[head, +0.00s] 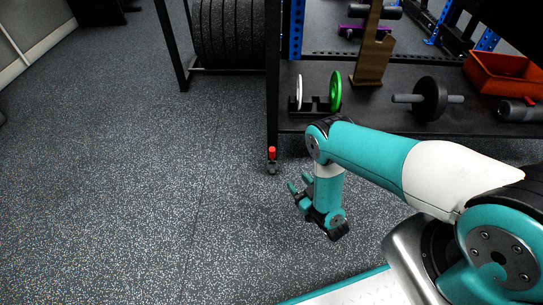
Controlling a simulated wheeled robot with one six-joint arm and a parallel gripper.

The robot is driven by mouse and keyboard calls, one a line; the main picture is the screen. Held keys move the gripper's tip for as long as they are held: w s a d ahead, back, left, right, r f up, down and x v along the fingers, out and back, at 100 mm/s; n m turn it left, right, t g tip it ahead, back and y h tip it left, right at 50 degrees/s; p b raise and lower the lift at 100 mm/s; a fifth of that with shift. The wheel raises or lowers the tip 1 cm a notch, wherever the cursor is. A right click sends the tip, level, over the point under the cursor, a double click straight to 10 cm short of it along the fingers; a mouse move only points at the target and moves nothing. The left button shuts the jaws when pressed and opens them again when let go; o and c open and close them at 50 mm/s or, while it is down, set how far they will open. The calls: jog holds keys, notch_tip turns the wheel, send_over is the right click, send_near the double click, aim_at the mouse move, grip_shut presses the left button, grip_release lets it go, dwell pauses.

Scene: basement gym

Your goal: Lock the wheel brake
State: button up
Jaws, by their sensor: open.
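A caster wheel (272,168) sits on the floor at the foot of the near left leg of a black shelf cart. A red brake lever (272,152) shows on top of it; its exact tilt is too small to tell. My gripper (297,188) is to the right of the wheel and nearer to me, low over the floor. Its jaws are open and empty, with the fingers toward the upper left, apart from the lever. The cart's other casters do not show.
The black cart (390,120) carries a dumbbell (428,99), a red bin (505,75), a wooden stand (374,55) and a small rack with green (335,91) and white plates. A rack of black weight plates (228,35) stands behind. The floor at left is clear.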

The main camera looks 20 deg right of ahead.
aim_at(273, 155)
jog(key=b+x, duration=1.5)
jog(key=shift+w+a+f, duration=0.1)
jog(key=shift+a+f, duration=0.1)
jog(key=shift+f, duration=0.05)
jog(key=shift+w+a+r+b, duration=0.1)
jog(key=shift+w+r+b, duration=0.2)
jog(key=shift+w+b, duration=0.3)
grip_shut()
